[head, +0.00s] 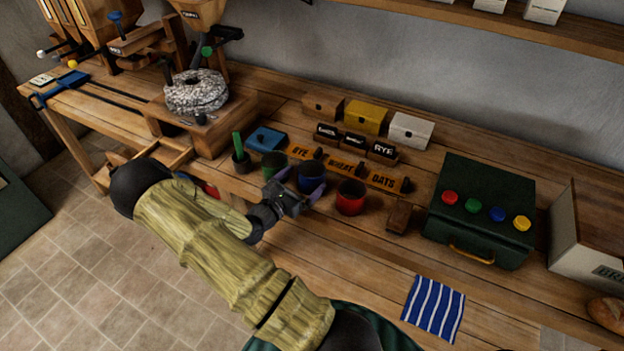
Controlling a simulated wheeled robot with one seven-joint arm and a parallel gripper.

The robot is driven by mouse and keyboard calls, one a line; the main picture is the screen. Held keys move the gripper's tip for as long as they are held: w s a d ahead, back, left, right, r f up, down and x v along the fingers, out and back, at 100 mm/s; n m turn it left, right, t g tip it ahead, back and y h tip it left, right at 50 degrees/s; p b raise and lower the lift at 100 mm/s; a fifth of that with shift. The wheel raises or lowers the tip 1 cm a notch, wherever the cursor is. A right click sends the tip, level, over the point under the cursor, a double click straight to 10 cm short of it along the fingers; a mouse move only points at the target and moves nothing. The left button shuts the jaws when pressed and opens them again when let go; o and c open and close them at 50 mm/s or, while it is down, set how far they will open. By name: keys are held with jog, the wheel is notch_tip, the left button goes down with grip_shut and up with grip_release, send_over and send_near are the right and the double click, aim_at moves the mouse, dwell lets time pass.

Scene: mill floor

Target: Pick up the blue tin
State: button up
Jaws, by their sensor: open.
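The blue tin (312,174) stands upright on the wooden bench in the head view, between a green tin (274,164) on its left and a red tin (350,197) on its right. My gripper (301,192) is open just in front of the blue tin, its purple-grey fingers pointing toward it. The fingers overlap the tin's lower part in this view. I cannot tell whether they touch it or lie around it.
A label board (372,179) with grain names lies behind the tins. A dark green box (480,212) with coloured buttons stands to the right. A small wooden block (399,216) and a striped cloth (433,308) lie nearby. The bench front is mostly clear.

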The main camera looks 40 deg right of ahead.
aim_at(320, 164)
jog(key=p+x, duration=0.1)
jog(key=x, duration=0.4)
jog(key=shift+d, duration=0.1)
jog(key=shift+c, duration=0.3)
jog(key=c, duration=1.1)
